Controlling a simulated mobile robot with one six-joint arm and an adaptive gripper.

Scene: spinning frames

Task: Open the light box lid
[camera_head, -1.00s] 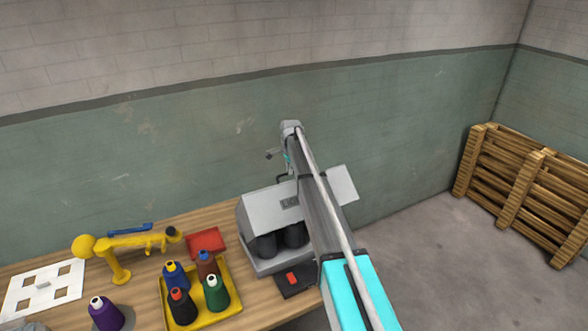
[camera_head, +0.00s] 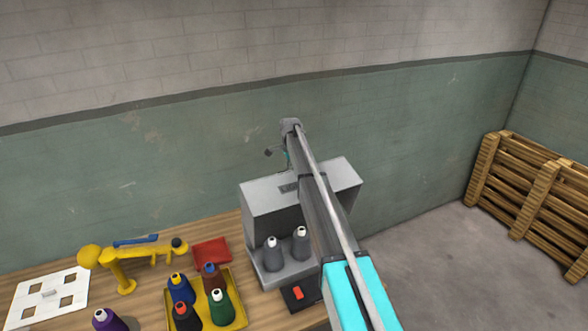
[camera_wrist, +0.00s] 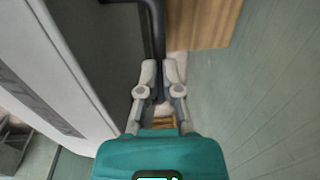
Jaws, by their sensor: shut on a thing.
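The light box (camera_head: 272,277) is a grey box at the right end of the wooden table. Its lid (camera_head: 270,200) is raised above the base. Two grey thread cones (camera_head: 273,256) stand in the open front. My arm crosses in front of the box's right part. In the wrist view, my gripper (camera_wrist: 160,72) is shut on a black bar handle (camera_wrist: 157,35), beside the lid's pale edge (camera_wrist: 62,70). The gripper's fingers are hidden in the head view.
A black pad with a red button (camera_head: 298,293) lies in front of the box. A yellow tray (camera_head: 240,312) with several cones, a red flat block (camera_head: 212,253) and a yellow stand (camera_head: 125,268) are to the left. Wooden pallets (camera_head: 535,190) stand on the floor at right.

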